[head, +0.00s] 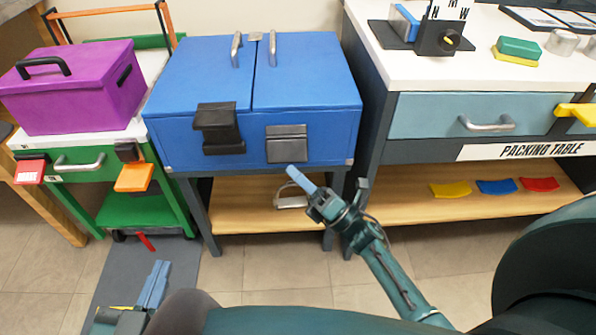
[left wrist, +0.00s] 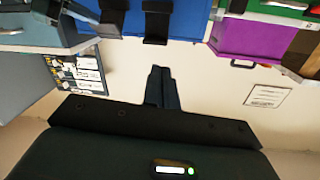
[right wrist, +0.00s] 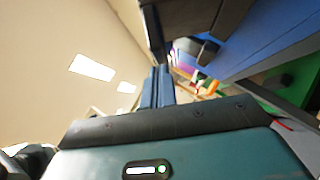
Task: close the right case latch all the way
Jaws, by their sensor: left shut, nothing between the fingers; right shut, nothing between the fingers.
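The blue case (head: 300,95) stands on a grey stand with its lid panels down. Its right latch (head: 287,144) is a dark plate lying nearly flat against the front face; I cannot tell whether it is fully closed. The left latch (head: 218,128) sticks out from the case. My right gripper (head: 299,180) is shut and empty, its blue fingertips just below the right latch; I cannot tell if they touch. In the right wrist view its fingers (right wrist: 158,88) are together beneath a dark latch part. My left gripper (head: 155,285) is shut and empty, low at left, away from the case.
A purple box (head: 75,95) sits on a green cart at left. The packing table (head: 480,75) with a drawer (head: 440,118) stands close on the right.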

